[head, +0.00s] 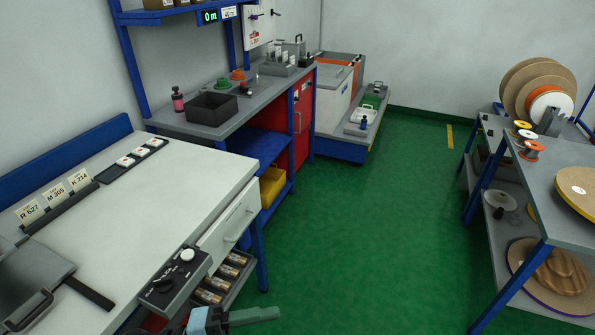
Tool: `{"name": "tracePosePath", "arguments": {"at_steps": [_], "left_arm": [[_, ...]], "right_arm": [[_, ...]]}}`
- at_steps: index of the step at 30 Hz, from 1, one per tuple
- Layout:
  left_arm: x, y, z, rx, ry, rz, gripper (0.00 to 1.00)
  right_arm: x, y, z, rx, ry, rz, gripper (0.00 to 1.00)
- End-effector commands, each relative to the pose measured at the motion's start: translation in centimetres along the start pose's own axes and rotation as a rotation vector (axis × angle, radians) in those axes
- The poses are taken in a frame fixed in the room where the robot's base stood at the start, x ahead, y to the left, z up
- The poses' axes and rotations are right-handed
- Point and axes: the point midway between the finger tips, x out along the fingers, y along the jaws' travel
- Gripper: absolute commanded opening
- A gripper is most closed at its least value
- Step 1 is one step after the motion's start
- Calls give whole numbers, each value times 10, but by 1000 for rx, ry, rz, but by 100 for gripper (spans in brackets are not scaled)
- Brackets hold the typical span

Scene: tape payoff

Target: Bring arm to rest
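The task's only named thing is the arm, so no other task object is in view. What my grippers hold, if anything, is hidden from me.
A white-topped bench (150,215) fills the left, with a control box (175,280) at its front edge. A blue part with a grey-green bar (250,315) is cut off at the bottom. A shelf unit (575,225) with reels stands right. Green floor (375,220) between is clear.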

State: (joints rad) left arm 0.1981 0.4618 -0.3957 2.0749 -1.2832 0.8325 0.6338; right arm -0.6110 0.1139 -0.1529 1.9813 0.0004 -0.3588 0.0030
Motion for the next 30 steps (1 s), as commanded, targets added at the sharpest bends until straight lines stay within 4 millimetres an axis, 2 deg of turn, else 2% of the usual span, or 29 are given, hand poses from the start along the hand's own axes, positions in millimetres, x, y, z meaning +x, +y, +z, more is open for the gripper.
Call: {"name": "tracePosePath", "arguments": {"at_steps": [4, 7, 10, 13, 18, 21, 25, 30], "left_arm": [[-22, -7, 19, -239, -200, -333, 58], [-51, 9, 41, -416, -391, -504, 58], [-86, 47, 59, -612, -611, -624, 58], [-123, 101, 64, -817, -836, -686, 58], [-167, 193, 42, -1126, -1136, -686, 58], [-181, 234, 20, -1267, -1249, -658, 58], [-190, 266, -1, -1383, -1334, -623, 58], [-193, 279, -11, -1433, -1365, -606, 58]], "right_arm": [[-3, 2, -6, -6, 11, 2, 0], [-4, 3, -12, -10, 20, 3, 0], [-5, 4, -17, -14, 29, 4, 0], [-6, 5, -21, -16, 38, 6, 0], [-6, 5, -27, -17, 49, 7, 0], [-7, 6, -30, -18, 53, 8, 0], [-7, 6, -31, -18, 56, 9, 0], [-7, 5, -31, -15, 57, 9, 0]]}}
